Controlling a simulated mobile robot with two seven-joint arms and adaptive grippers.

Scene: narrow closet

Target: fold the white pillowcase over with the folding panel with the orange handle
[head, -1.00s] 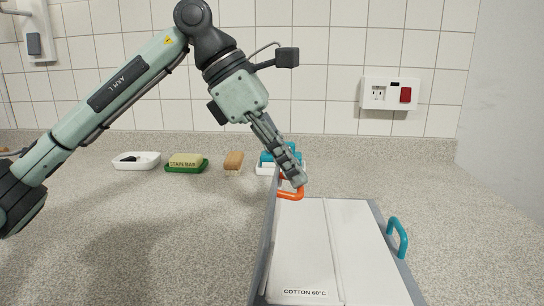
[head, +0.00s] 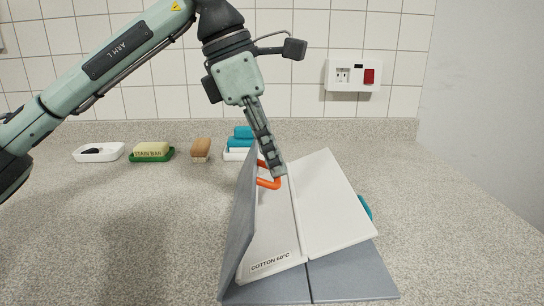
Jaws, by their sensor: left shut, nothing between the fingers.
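The grey folding panel (head: 240,225) stands steeply raised at the left of the folding board (head: 350,283). Its orange handle (head: 268,183) is near the panel's far end. My left gripper (head: 279,170) is shut and empty, pointing down with its fingertips at the orange handle; I cannot tell whether they pass through its loop. The white pillowcase (head: 332,205), labelled "COTTON 60°C", is tilted above the board, with a crease line along it and its left part beside the raised panel. A teal handle (head: 365,207) is mostly hidden behind the pillowcase's right edge. My right gripper is not in view.
Along the back of the speckled counter (head: 120,230) stand a white dish (head: 82,156), a stain bar on a green dish (head: 152,151), a brown brush (head: 201,148) and a teal item in a white tray (head: 242,138). A wall (head: 485,130) bounds the right. The left counter is clear.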

